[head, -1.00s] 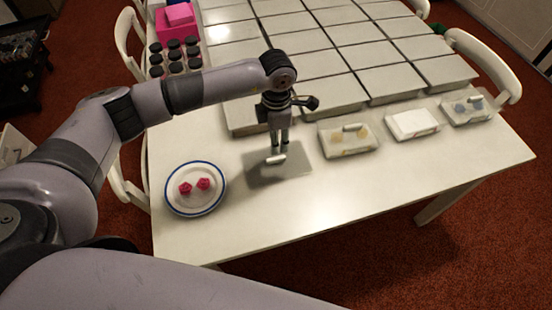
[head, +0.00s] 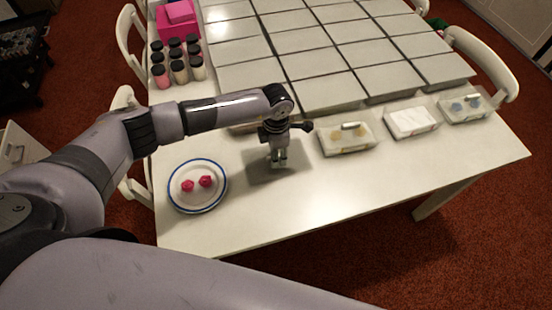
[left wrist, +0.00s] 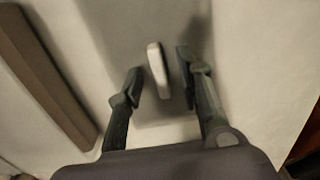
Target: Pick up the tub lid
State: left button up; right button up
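The tub lid (head: 260,173) is a thin greyish see-through sheet lying flat on the white table, right of the plate. In the left wrist view the lid (left wrist: 120,35) carries a short white bar handle (left wrist: 158,70). My left gripper (head: 279,163) points down over the lid and hides much of it, handle included, in the head view. In the left wrist view its two fingers (left wrist: 158,92) are apart, one on each side of the handle, with gaps showing. My right gripper is in neither view.
Several clear tubs (head: 346,139) stand in a row to the right. Pale flat boxes (head: 325,93) fill the table behind. A blue-rimmed plate (head: 197,198) with two pink pieces (head: 205,181) is at left. Dark-capped jars (head: 179,70) stand behind. The table's front is clear.

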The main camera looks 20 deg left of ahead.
pick_arm(q)
grip_shut()
jog(key=shift+r, duration=0.1)
dwell(0.3)
